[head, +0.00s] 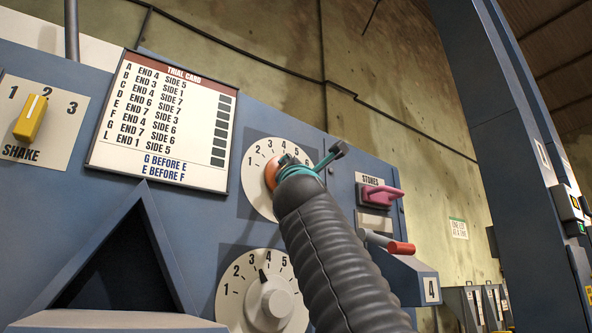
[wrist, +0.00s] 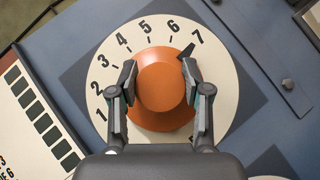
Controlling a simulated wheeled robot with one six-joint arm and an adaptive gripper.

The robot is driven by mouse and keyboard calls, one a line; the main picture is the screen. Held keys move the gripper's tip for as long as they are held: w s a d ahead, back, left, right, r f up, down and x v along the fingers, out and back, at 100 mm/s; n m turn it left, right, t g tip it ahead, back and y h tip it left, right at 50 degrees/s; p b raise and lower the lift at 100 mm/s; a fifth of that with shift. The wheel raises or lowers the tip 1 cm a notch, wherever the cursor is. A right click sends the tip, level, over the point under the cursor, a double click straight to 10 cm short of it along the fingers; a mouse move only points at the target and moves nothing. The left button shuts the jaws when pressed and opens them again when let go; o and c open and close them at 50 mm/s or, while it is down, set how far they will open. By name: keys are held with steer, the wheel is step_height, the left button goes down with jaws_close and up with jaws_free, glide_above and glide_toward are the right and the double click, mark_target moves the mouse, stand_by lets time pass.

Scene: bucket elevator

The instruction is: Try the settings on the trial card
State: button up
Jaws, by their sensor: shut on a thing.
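The trial card (head: 165,125) on the blue panel lists lettered END and SIDE settings, each row with a dark square. Below them it reads "G BEFORE E, E BEFORE F". My gripper (head: 285,174) is shut around the orange knob (wrist: 162,88) of the upper dial, one finger on each side. In the wrist view its black pointer (wrist: 187,51) points close to 7. My gripper hides part of this dial in the head view. The lower dial (head: 233,305) has a cream knob (head: 270,303), its pointer around 3 to 4. The yellow SHAKE knob (head: 30,118) points about at 2.
A pink STONES handle (head: 381,196) and a red-ended lever (head: 400,248) stick out right of my gripper. A box marked 4 (head: 431,288) is below them. A dark triangular opening (head: 120,270) is lower left. A tall blue column (head: 510,140) stands right.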

steer(key=o, duration=1.2)
steer(key=shift+s, duration=0.15)
steer(key=shift+v, duration=5.95)
